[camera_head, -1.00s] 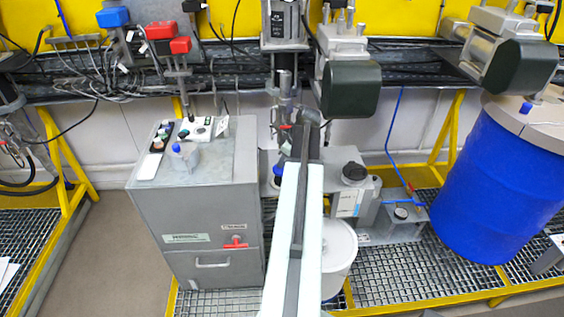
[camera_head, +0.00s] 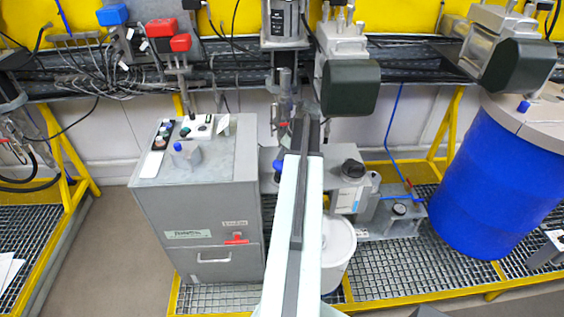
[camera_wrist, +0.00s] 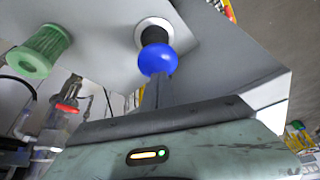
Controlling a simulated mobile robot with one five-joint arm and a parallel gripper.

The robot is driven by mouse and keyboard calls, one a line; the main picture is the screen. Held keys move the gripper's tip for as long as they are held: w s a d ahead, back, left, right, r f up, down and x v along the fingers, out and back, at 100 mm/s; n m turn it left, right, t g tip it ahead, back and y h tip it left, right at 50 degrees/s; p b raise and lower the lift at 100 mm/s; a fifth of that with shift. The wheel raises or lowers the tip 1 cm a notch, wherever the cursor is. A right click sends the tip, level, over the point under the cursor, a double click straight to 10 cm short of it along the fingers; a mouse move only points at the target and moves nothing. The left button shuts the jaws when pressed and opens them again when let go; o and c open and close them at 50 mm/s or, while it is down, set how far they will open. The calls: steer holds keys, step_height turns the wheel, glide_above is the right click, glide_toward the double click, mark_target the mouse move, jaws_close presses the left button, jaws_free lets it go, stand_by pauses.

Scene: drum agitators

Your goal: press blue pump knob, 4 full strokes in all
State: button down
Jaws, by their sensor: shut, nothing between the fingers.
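The blue pump knob (camera_wrist: 157,59) is a round blue ball on a short black stem, set in a pale ring on a light grey surface in the wrist view. My gripper (camera_wrist: 159,92) is shut and empty, its fingertips just below the ball in the picture. I cannot tell whether they touch it. In the head view a blue knob (camera_head: 279,166), seemingly the same one, shows just left of my arm. My fingertips are hidden there behind the arm.
A green cylinder (camera_wrist: 41,50) and a red valve handle (camera_wrist: 67,107) lie left of the knob. A grey cabinet (camera_head: 205,215) stands left, with another blue knob (camera_head: 178,147) on top. A white bucket (camera_head: 338,250) and a blue drum (camera_head: 490,180) stand to the right.

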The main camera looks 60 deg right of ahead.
mark_target(281, 162)
steer(key=shift+f+b, duration=2.1)
steer(key=shift+f, duration=0.1)
steer(key=shift+r, duration=0.1)
steer(key=shift+r+p, duration=2.15)
steer(key=shift+p, duration=0.05)
steer(key=shift+f, duration=0.1)
steer(key=shift+f+b, duration=2)
steer(key=shift+b, duration=0.1)
steer(key=shift+r, duration=0.1)
step_height(281, 162, up, 4)
steer(key=p, duration=0.4)
steer(key=shift+r, duration=0.1)
